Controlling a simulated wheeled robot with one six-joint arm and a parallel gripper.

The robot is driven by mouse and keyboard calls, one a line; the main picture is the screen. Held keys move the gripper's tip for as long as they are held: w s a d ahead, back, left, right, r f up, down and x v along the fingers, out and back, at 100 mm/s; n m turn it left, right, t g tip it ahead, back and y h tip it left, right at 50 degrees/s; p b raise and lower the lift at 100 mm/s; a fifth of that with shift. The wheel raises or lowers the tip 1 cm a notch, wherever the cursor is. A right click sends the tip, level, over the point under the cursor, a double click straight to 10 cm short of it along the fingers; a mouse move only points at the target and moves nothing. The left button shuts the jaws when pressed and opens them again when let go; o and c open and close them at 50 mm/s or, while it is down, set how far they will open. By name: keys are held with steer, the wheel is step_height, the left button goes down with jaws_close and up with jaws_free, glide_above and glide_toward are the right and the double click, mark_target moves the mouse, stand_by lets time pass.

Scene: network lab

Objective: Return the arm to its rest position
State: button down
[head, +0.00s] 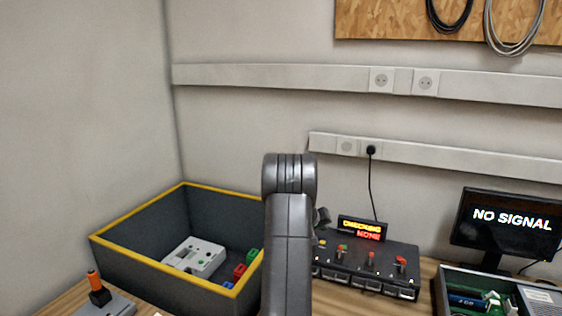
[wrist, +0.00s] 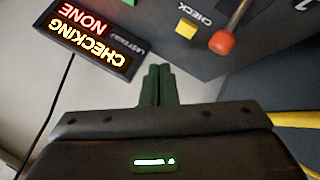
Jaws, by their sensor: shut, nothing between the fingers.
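My arm rises in the middle of the head view, and part of my gripper (head: 322,217) shows just right of the arm link. In the wrist view my gripper (wrist: 157,72) has its two dark fingers together, with nothing between them. Below the fingers, in the head view, is a dark test box (head: 368,262) with coloured knobs and a lit sign (head: 362,229) reading "CHECKING NONE". The sign also shows upside down in the wrist view (wrist: 92,38), beside a yellow button (wrist: 187,28) and an orange-red knob (wrist: 222,42). The fingers appear apart from the box.
A grey bin with a yellow rim (head: 165,219) stands left, holding a white device (head: 194,256) and coloured blocks. A joystick (head: 99,295) is at front left. A "NO SIGNAL" monitor (head: 510,219) and an open case with circuit boards (head: 490,300) stand right. The wall is behind.

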step_height(320, 180, up, 6)
steer(key=shift+s+f+p, duration=0.15)
steer(key=shift+f+p, duration=0.1)
steer(key=shift+p, duration=0.6)
steer(key=shift+f, duration=0.1)
step_height(320, 180, down, 5)
steer(key=b, duration=0.2)
steer(key=shift+f+b, duration=0.1)
steer(key=shift+b, duration=0.25)
steer(key=shift+f+b, duration=0.35)
steer(key=shift+b, duration=0.05)
steer(key=b, duration=0.3)
steer(key=shift+r, duration=0.2)
